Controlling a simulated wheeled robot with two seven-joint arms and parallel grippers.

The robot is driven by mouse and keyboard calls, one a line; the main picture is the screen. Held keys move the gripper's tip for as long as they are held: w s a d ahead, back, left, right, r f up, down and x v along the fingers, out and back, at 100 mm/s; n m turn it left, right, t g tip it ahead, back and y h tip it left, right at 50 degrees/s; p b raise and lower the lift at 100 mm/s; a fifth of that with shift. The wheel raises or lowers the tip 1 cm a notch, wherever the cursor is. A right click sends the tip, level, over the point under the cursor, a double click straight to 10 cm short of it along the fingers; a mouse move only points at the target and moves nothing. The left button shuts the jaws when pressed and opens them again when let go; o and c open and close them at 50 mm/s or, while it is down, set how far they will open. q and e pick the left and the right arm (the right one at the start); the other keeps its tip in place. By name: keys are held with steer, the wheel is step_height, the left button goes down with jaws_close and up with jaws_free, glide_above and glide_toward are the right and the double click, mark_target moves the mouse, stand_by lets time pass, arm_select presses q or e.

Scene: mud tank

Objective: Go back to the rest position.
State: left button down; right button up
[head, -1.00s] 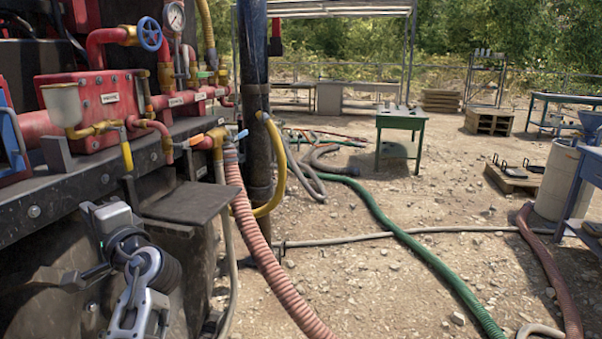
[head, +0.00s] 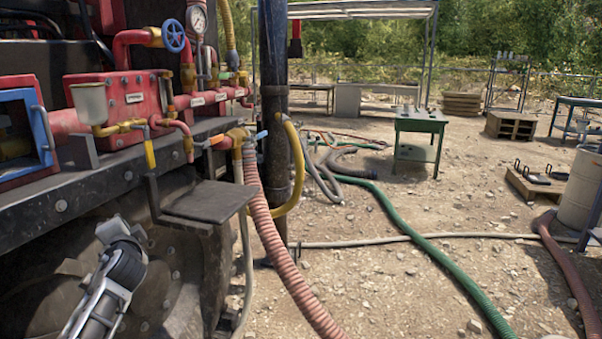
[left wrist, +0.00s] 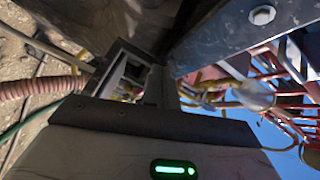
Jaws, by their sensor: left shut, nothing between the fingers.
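My left gripper (left wrist: 137,72) shows in the left wrist view, its fingers closed with nothing between them. In that view a dark metal beam with a bolt is close beside it, and red and yellow pipework lies beyond to the right. In the head view my left arm comes in at the lower left, in front of the dark side of the machine and below its ledge. The fingertips cannot be made out there. My right gripper is in neither view.
A small dark shelf (head: 208,199) juts from the machine near my left arm. The red manifold box (head: 128,95) sits above. A pink ribbed hose (head: 283,262) and a green hose (head: 437,257) cross the gravel. A green table (head: 421,124) stands farther back.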

arm_select(q)
steer(key=w+d+f+n+t+h, duration=0.1)
steer(key=w+d+n+t+h, duration=0.3)
steer(key=d+h, duration=0.45)
steer(key=s+d+f+g+h, duration=0.1)
steer(key=s+d+f+g, duration=0.2)
steer(key=s+d+f, duration=0.6)
steer(key=s+d+f+g+h, duration=0.1)
steer(key=s+d+f, duration=0.2)
steer(key=s, duration=0.7)
steer(key=s+d+f+g+h, duration=0.1)
steer(key=s+d+f, duration=0.3)
steer(key=s, duration=0.6)
steer(key=s+d+f+n+g+h, duration=0.1)
steer(key=s+d+f, duration=0.3)
steer(key=s, duration=0.6)
step_height(320, 180, down, 3)
steer(key=shift+d+r+g, duration=0.15)
steer(key=shift+d+g, duration=0.05)
steer(key=shift+g, duration=0.5)
